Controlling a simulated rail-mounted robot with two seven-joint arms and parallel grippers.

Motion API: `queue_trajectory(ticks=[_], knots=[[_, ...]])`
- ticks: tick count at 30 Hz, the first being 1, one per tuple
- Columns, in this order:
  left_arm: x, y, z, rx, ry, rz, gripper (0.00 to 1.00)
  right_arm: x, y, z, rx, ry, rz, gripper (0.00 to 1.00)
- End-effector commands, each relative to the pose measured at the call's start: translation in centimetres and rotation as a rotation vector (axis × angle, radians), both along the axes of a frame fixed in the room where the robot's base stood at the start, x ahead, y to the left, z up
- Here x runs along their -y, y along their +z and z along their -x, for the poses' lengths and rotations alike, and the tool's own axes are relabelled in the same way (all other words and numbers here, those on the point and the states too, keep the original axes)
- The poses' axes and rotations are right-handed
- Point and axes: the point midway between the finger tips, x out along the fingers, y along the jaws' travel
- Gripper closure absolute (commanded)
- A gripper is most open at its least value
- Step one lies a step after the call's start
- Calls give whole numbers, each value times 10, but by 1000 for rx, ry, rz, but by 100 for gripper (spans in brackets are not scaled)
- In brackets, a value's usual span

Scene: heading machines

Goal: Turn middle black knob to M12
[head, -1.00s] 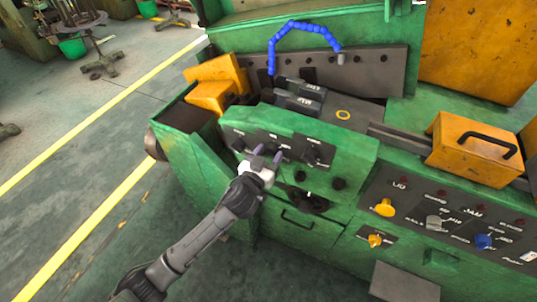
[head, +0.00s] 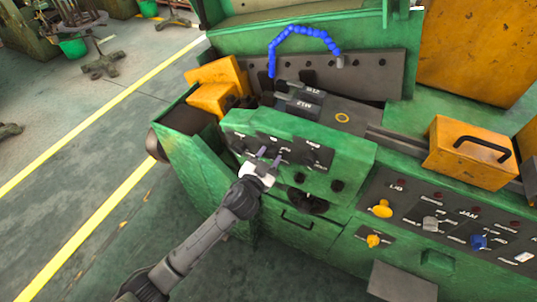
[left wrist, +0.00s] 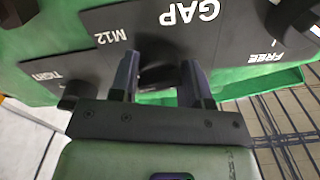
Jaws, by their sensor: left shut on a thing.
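The middle black knob (left wrist: 158,72) sits between the two fingers of my left gripper in the left wrist view. My left gripper (left wrist: 158,82) is shut on it, one finger on each side. The white label M12 is upside down beside the left finger, with GAP above right. In the head view my left gripper (head: 270,156) reaches the sloped dark knob panel (head: 268,142) on the green housing and hides most of the middle knob. The knob's pointer direction cannot be made out. My right gripper is not in view.
A black knob by TIGHT (left wrist: 76,92) and another by FREE (left wrist: 291,18) flank the held knob. Below the panel is a dark round handle (head: 308,203). A lower panel with yellow (head: 381,209) and blue (head: 478,242) knobs stands right. Open floor lies left.

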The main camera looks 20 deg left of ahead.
Motion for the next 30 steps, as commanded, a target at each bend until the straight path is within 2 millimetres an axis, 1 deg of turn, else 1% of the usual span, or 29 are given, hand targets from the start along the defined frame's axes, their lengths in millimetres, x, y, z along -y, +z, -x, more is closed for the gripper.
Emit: queue_trajectory(ticks=[1,15,21,30], knots=[[0,3,0,3,0,-43,81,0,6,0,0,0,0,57],[0,3,0,39,0,-460,81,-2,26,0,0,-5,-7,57],[-1,2,0,50,-1,-588,81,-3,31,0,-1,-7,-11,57],[0,2,0,61,-1,-695,81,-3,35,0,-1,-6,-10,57]])
